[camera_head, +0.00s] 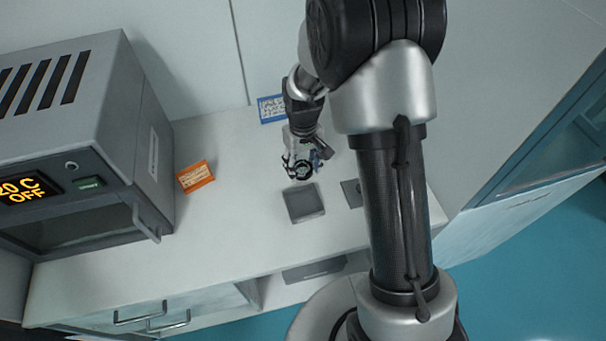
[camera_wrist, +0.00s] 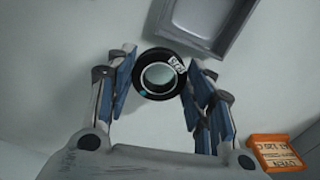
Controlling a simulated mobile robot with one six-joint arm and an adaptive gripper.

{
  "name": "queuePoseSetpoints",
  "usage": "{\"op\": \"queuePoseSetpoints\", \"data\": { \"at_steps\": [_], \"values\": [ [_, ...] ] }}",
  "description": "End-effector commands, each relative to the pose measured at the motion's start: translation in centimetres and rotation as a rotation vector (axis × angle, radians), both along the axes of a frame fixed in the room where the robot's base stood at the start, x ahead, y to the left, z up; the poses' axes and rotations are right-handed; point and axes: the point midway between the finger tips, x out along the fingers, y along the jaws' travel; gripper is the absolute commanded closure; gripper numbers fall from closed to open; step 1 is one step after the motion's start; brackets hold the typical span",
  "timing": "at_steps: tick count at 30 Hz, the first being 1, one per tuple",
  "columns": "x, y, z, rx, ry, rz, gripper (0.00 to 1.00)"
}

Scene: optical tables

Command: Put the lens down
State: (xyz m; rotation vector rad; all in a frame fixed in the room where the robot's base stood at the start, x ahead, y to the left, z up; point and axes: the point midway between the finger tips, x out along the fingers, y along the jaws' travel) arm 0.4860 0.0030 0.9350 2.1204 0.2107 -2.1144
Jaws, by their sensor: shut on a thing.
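The lens (camera_wrist: 158,75) is a round glass in a black ring mount with a small white label. My gripper (camera_wrist: 160,85) is shut on it, with a blue-padded finger on each side of the ring. In the head view the lens (camera_head: 303,170) shows as a dark ring at the tips of my gripper (camera_head: 301,163), above the white bench. A shallow grey square tray (camera_head: 304,203) lies just in front of it; in the wrist view the tray (camera_wrist: 246,32) is at the top right. I cannot tell how high the lens is above the bench.
An oven-like device (camera_head: 75,140) with a display stands on the left. An orange label card (camera_head: 195,177) lies beside it, and a blue label card (camera_head: 271,109) is behind my gripper. A second grey piece (camera_head: 352,193) is partly hidden by my arm.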

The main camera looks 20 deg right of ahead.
Motion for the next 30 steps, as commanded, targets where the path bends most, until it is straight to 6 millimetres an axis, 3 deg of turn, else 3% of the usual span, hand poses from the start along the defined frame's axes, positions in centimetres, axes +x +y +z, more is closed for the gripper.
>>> {"op": "queuePoseSetpoints", "data": {
  "at_steps": [7,18,19,27,30],
  "values": [
    [-0.1,0.0,-3.7,0.000,0.002,0.000,0.76],
    [0.0,0.0,-4.1,0.000,0.001,0.000,0.76],
    [0.0,0.0,-4.1,0.000,0.001,0.000,0.51],
    [0.0,0.0,-4.0,0.000,0.000,0.000,0.33],
    [0.0,0.0,-4.0,0.000,0.000,0.000,0.32]
  ]
}}
